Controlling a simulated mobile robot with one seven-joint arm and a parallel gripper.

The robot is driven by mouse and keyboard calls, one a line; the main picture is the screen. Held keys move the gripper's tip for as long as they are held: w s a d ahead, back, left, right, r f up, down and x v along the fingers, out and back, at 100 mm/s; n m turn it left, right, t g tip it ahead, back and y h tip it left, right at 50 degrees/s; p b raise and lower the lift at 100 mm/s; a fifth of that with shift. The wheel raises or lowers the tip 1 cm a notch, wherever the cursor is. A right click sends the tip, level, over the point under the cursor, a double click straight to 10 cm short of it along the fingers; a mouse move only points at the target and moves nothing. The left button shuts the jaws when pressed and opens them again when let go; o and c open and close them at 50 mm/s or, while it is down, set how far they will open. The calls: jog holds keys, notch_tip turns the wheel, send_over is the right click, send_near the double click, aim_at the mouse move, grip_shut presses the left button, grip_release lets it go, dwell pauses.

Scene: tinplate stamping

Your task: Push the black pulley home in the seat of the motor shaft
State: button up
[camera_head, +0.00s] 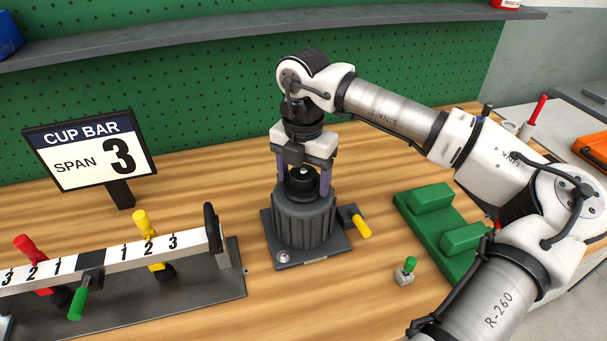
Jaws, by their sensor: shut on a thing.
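The motor (303,222) is a dark grey ribbed cylinder standing upright on a square base plate. My gripper (303,188) points down over its top, with one purple finger on each side. It is shut on the black pulley (301,184), which sits between the fingers at the top of the motor. A small light spot, perhaps the shaft tip, shows at the pulley's middle. The seat is hidden, so I cannot tell how far down the pulley sits on the shaft.
A yellow-handled lever (361,227) sticks out right of the motor. A green fixture (462,238) and a small green-topped switch (406,270) lie further right. The numbered cup bar (190,245) and its sign (90,152) stand left. Bare wood lies in front.

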jog(key=c, duration=0.4)
jog(key=shift+r, duration=0.25)
jog(key=shift+c, duration=0.6)
notch_tip(320, 180, up, 12)
jog(key=p, duration=0.5)
jog(key=shift+f+p, duration=0.2)
jog(key=shift+p, duration=0.15)
